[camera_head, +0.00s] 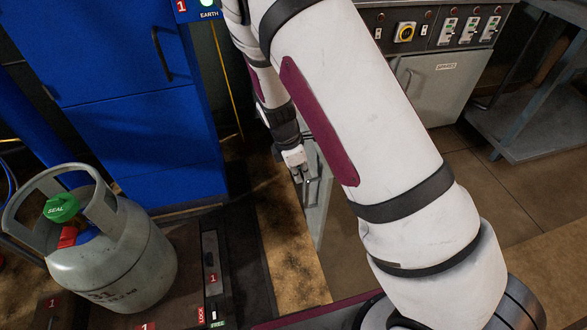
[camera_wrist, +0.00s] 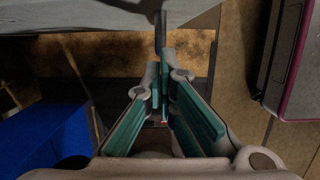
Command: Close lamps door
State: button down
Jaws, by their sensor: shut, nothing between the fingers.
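A grey door panel (camera_head: 318,205) stands swung out from the grey cabinet, partly hidden behind my arm. No lamps label is readable on it, so I cannot confirm that it is the lamps door. My gripper (camera_head: 303,178) is shut and empty, pointing down right beside the panel's left side; I cannot tell whether it touches. In the wrist view the gripper's green-padded fingers (camera_wrist: 162,100) are together. A grey surface (camera_wrist: 100,17) and a thin upright edge (camera_wrist: 160,35) lie just beyond the fingertips. The door's hinge side is hidden by my arm.
A blue cabinet (camera_head: 140,130) stands at the left, with a grey gas cylinder (camera_head: 120,262) in front on a dark platform with a lock. A grey cabinet door labelled SPARES (camera_head: 435,85) is at the back right. A metal table (camera_head: 540,125) is at far right. Brown floor (camera_head: 515,190) lies clear there.

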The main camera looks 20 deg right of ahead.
jog(key=shift+d+r+b, duration=0.15)
jog(key=shift+d+b, duration=0.15)
jog(key=shift+d, duration=1.1)
jog(key=shift+d, duration=0.15)
